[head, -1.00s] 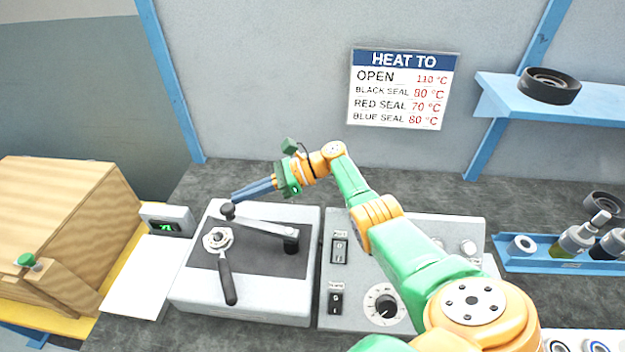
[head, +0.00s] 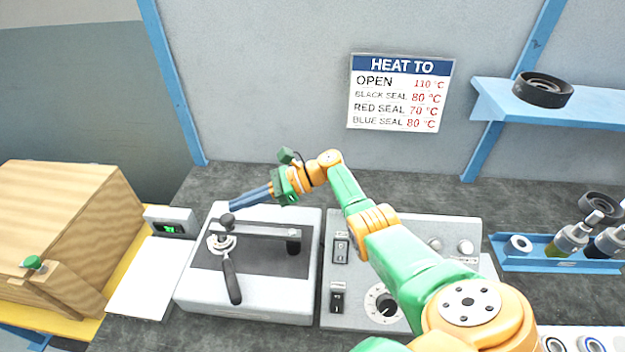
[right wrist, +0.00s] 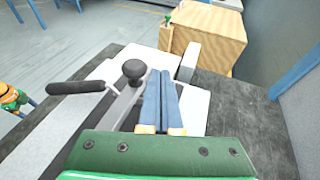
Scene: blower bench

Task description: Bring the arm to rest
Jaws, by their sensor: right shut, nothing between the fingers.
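My right gripper (head: 234,205) is at the end of the green and orange arm, above the back left of a grey machine (head: 250,311) with a dark top. Its blue fingers are together with nothing between them. The fingertips are close to the black knob (head: 227,220) of a pivoting metal bar (head: 268,230); I cannot tell if they touch. In the right wrist view the shut fingers (right wrist: 161,75) lie just right of the knob (right wrist: 134,70). A black-handled lever (head: 232,282) points toward the front. My left gripper is not in view.
A control box (head: 345,262) with switches and a dial stands right of the machine, partly under my arm. A wooden box (head: 60,205) and a small display (head: 171,222) are at left. A blue rack (head: 515,262) with bottles is at right. A wall sign (head: 401,95) hangs behind.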

